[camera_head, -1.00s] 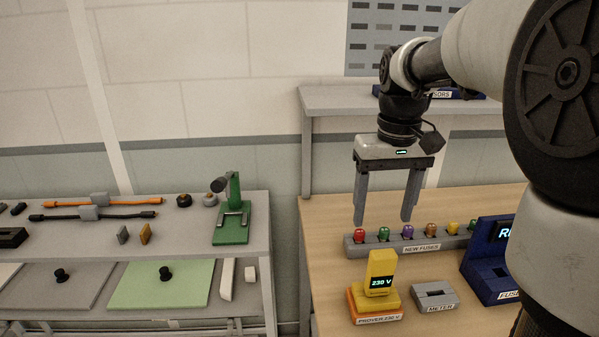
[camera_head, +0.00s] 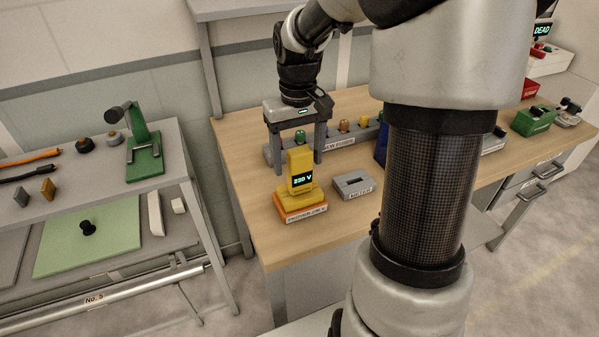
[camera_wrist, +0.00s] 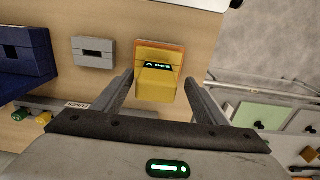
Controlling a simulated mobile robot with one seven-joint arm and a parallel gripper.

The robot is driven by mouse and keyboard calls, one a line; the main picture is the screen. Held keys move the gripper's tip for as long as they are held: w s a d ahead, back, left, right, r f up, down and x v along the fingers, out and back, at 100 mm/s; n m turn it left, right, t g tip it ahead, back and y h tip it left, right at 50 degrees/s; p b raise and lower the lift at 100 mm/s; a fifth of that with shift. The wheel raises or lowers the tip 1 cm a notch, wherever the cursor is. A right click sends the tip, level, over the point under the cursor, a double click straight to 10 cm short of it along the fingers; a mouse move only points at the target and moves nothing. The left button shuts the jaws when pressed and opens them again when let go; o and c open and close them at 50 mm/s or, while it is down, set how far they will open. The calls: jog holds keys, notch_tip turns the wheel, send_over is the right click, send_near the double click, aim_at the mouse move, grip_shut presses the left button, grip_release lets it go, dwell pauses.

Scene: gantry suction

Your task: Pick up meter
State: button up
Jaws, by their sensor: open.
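The yellow meter (camera_head: 300,172) stands upright with its lit display reading 230 V. It sits on the orange and yellow prover base (camera_head: 303,206) near the left front of the wooden bench. In the wrist view the meter (camera_wrist: 157,84) lies ahead, between the lines of the two fingers. My gripper (camera_head: 294,165) is open and empty, with its fingers pointing down just behind and above the meter. The fingers also show in the wrist view (camera_wrist: 160,88), one to each side of the meter. I see no contact with it. The grey METER holder (camera_head: 353,186) stands empty to the right.
A rack of new fuses (camera_head: 358,138) stands behind the meter. A blue fuse unit (camera_head: 381,152) is partly hidden by my arm. A grey side table (camera_head: 178,150) with a green stand (camera_head: 145,157) is at the left, across a gap.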

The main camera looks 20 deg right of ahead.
aim_at(300, 169)
jog(key=f, duration=0.4)
jog(key=shift+w+d+f, duration=0.1)
jog(key=shift+w+d, duration=0.05)
jog(key=shift+d, duration=0.15)
jog(key=c, duration=1.3)
